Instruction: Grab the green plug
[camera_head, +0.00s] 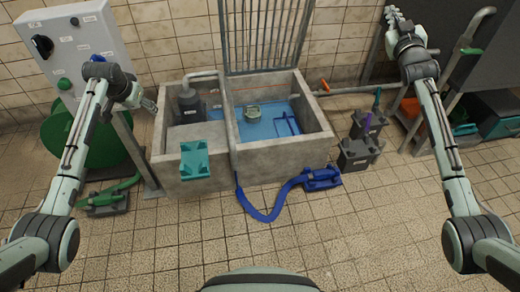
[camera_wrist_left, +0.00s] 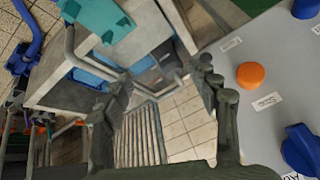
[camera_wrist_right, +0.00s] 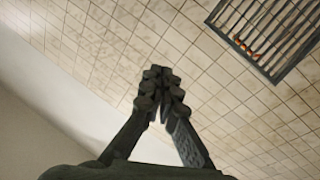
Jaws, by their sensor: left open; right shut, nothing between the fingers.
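A green plug-like connector (camera_head: 105,203) lies on the tiled floor at the left in the head view, at the end of a green hose (camera_head: 126,183). A slimmer green piece (camera_head: 377,99) stands upright on a dark block at the right; I cannot tell which is the plug. My left gripper (camera_head: 149,104) is open and empty, above and right of the floor connector, beside the basin's left end. Its spread fingers show in the left wrist view (camera_wrist_left: 165,88). My right gripper (camera_head: 392,14) is shut and empty, raised near the back wall; its fingertips meet in the right wrist view (camera_wrist_right: 162,80).
A concrete basin (camera_head: 205,178) stands in the middle with a teal block (camera_head: 194,160) on its front edge. A blue connector (camera_head: 321,179) and hose lie before it. A grey control box (camera_head: 85,50) is close to my left arm. The front floor is clear.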

